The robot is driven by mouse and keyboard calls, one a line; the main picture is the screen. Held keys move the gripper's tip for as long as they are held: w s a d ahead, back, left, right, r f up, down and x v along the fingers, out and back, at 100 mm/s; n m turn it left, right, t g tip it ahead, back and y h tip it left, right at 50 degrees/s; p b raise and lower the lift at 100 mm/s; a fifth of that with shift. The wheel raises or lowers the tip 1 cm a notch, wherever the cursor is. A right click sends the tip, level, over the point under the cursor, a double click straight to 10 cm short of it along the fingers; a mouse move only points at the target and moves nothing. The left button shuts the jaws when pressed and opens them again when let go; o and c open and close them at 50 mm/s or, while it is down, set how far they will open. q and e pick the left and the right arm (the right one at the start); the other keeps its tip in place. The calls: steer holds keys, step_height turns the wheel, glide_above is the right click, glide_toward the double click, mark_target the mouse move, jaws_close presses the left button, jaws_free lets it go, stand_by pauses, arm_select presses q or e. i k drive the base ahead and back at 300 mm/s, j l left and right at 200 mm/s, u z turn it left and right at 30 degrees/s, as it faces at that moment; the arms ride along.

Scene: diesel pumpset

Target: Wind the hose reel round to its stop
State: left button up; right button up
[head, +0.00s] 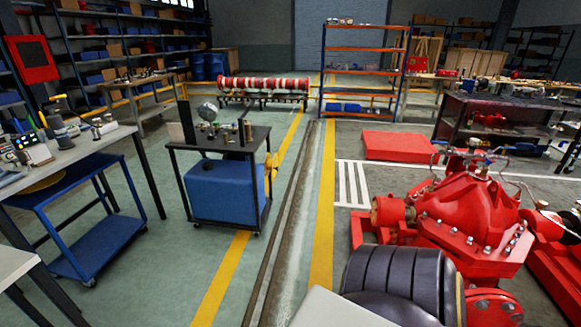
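I cannot make out a hose reel for certain in the head view. A small yellow round part (270,170) is on the right side of a dark wheeled cart (216,142); it is too small to tell whether it is a reel or a crank. A red wall box with a dark panel (32,60) hangs at the upper left, and no hose shows on it. Neither of my grippers is in view.
A red pump (470,215) and a black ribbed rounded body (398,278) fill the lower right. A blue trolley (95,245) and grey bench (75,160) stand left. A red slab (398,146) lies beyond the pump. The yellow-lined middle floor (322,225) is clear.

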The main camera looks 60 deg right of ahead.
mark_target(270, 165)
steer(key=i+z, duration=1.6)
steer(key=i+l+z, duration=0.1)
steer(key=i+z, duration=0.4)
steer(key=i, duration=0.15)
steer(key=i+l, duration=0.15)
steer(key=i, duration=0.2)
steer(key=i+l+u, duration=0.1)
steer(key=i, duration=0.25)
